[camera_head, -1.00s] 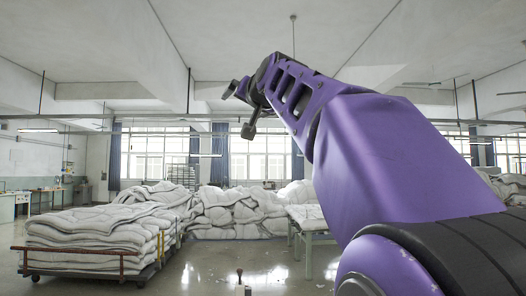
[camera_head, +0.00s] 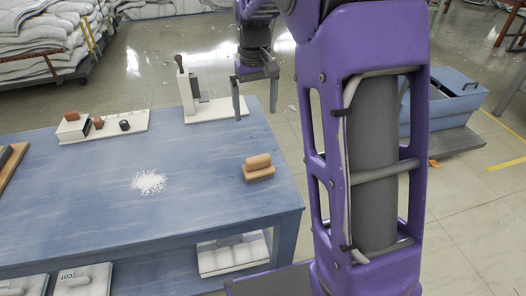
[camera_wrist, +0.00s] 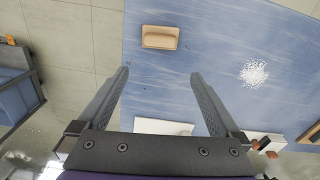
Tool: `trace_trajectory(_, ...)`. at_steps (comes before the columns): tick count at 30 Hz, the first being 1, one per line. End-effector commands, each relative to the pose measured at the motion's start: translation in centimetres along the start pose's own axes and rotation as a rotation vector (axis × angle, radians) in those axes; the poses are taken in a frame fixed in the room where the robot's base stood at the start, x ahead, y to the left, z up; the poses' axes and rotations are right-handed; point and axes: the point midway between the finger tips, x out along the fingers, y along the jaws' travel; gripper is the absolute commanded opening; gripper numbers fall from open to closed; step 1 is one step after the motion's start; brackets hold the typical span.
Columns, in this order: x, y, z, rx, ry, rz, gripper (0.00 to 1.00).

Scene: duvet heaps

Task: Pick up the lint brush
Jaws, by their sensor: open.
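A tan wooden brush (camera_head: 258,168), which I take to be the lint brush, lies on the blue table (camera_head: 90,215) near its right edge. Its handle block sits on top of a wider base. It also shows in the wrist view (camera_wrist: 160,37), top centre, beyond my fingertips. My gripper (camera_head: 255,106) is open and empty, pointing down above the table's far right corner. Its two grey fingers (camera_wrist: 160,73) are spread apart in the wrist view, with nothing between them but table and floor. The brush's bristles cannot be seen.
White lint (camera_head: 148,181) lies scattered left of the brush. A white stand (camera_head: 187,90) with a dark-topped post is at the table's back, near my gripper. A white board (camera_head: 75,133) holds small brown and dark items. A blue bin (camera_head: 440,100) stands on the right floor.

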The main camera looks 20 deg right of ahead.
Motion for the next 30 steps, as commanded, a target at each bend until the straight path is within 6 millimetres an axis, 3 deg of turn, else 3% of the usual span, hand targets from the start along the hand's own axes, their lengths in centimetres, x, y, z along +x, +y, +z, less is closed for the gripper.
trace_trajectory(15, 10.2, -0.1, 0.5, -0.003, -0.016, -0.001, 1.00)
trace_trajectory(25, 13.0, 0.0, 0.6, -0.003, -0.013, -0.001, 1.00)
trace_trajectory(30, 15.7, 0.1, 1.2, -0.001, -0.014, -0.001, 1.00)
